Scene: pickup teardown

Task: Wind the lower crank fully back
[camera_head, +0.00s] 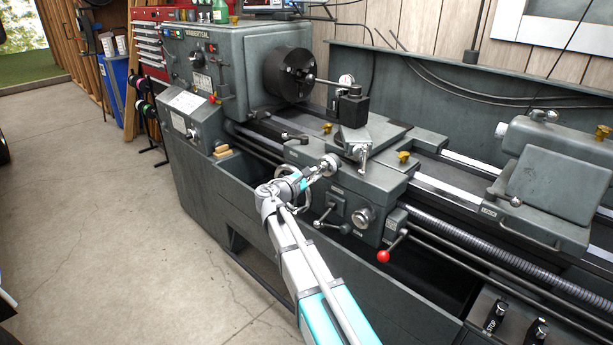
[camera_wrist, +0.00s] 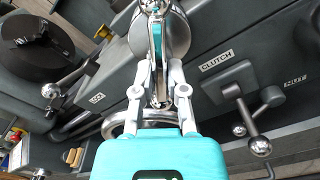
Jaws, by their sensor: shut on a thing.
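The lathe's lower crank (camera_head: 329,164) is on the front of the carriage, with a round silver hub. Its silver hub also shows at the top of the wrist view (camera_wrist: 177,35). My gripper (camera_head: 311,176) reaches up to it from the front. In the wrist view, my gripper's fingers (camera_wrist: 157,22) close together at the crank's handle, in front of the hub. The gripped part is mostly hidden between the fingers. An upper crank (camera_head: 362,153) is on the slide above and to the right.
A large handwheel (camera_head: 305,196) sits just behind and below my gripper. The clutch lever's ball (camera_wrist: 260,147) and a red-knobbed lever (camera_head: 383,256) stick out to the right. The chuck (camera_head: 290,74) is at the upper left. Open floor (camera_head: 110,220) lies left of the lathe.

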